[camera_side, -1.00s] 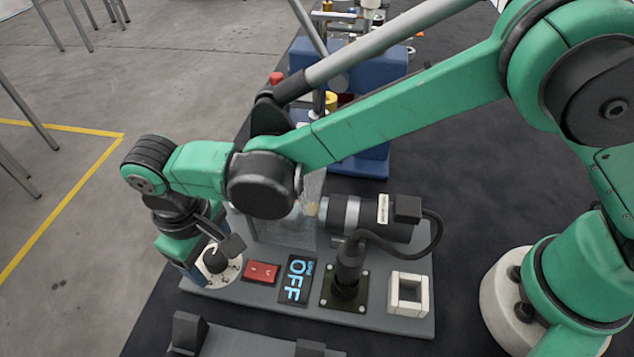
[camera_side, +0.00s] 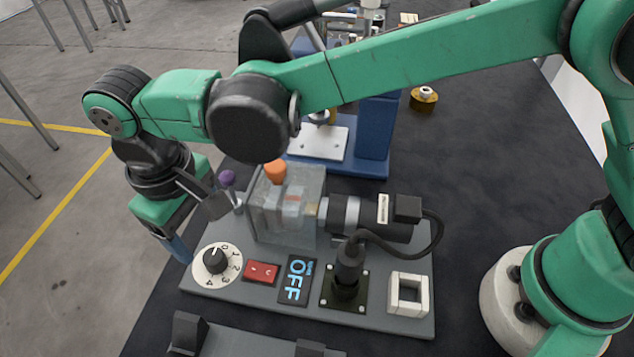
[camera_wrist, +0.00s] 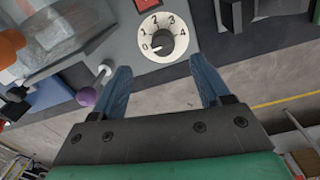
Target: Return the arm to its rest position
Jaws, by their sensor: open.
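My gripper (camera_side: 180,248) is open and empty. In the side view it hangs above and to the left of the dial (camera_side: 217,262) on the grey board, apart from it. In the wrist view my two blue fingers (camera_wrist: 160,72) are spread, with the dial (camera_wrist: 163,37) beyond them and nothing between them. The dial's black knob points toward 0 in the wrist view. The display (camera_side: 295,280) reads OFF. My arm reaches from the base at the right across the board.
The grey board (camera_side: 385,326) carries a red switch (camera_side: 262,272), a clear housing (camera_side: 288,215) with an orange knob (camera_side: 275,171), a purple-tipped lever (camera_side: 228,178) and a motor (camera_side: 370,215). A blue stand (camera_side: 375,140) rises behind.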

